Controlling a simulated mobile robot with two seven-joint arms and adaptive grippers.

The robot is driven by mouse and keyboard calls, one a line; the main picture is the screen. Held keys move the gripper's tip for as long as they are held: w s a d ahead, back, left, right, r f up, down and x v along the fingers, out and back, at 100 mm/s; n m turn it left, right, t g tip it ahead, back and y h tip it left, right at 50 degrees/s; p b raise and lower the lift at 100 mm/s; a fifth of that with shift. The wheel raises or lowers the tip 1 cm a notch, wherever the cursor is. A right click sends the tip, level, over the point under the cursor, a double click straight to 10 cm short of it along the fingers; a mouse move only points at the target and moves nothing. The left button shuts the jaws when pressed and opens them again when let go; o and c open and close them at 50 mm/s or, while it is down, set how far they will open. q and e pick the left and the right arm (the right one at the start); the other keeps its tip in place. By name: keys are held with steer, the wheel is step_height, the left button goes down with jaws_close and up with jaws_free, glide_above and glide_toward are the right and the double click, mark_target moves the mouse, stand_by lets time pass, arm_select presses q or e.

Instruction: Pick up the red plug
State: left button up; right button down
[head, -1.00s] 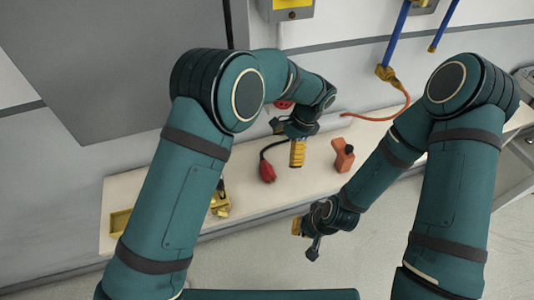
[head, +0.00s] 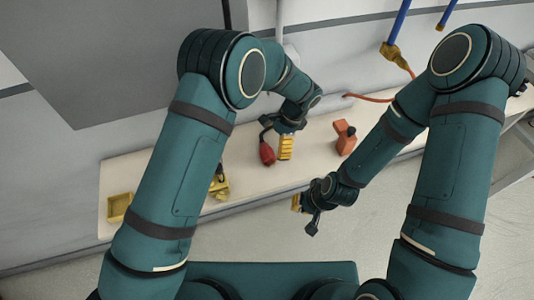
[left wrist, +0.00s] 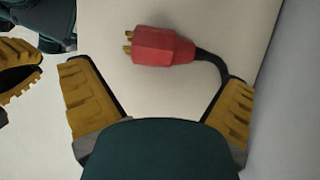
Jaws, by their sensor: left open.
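The red plug (head: 267,152) lies on the pale shelf (head: 240,181), beside my left gripper (head: 287,148) in the head view. In the left wrist view, the plug (left wrist: 163,47) lies on its side, with gold prongs at its left end. Its black cable curves from its right end down behind the right finger. My left gripper (left wrist: 158,78) is open and empty; the plug shows beyond the gap between its fingertips. My right gripper (head: 297,203) hangs in front of the shelf's front edge; its finger gap is unclear.
An orange block with a dark knob (head: 345,138) stands on the shelf to the right. A yellow tray (head: 118,206) and a yellow tool-like thing (head: 219,185) are at the left. An orange cable (head: 372,99) runs at the back near the wall.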

mark_target(271, 149)
arm_select(q)
steer(key=x, duration=0.5)
steer(key=shift+w+d, duration=0.15)
steer(key=shift+w, duration=0.15)
steer(key=c, duration=1.1)
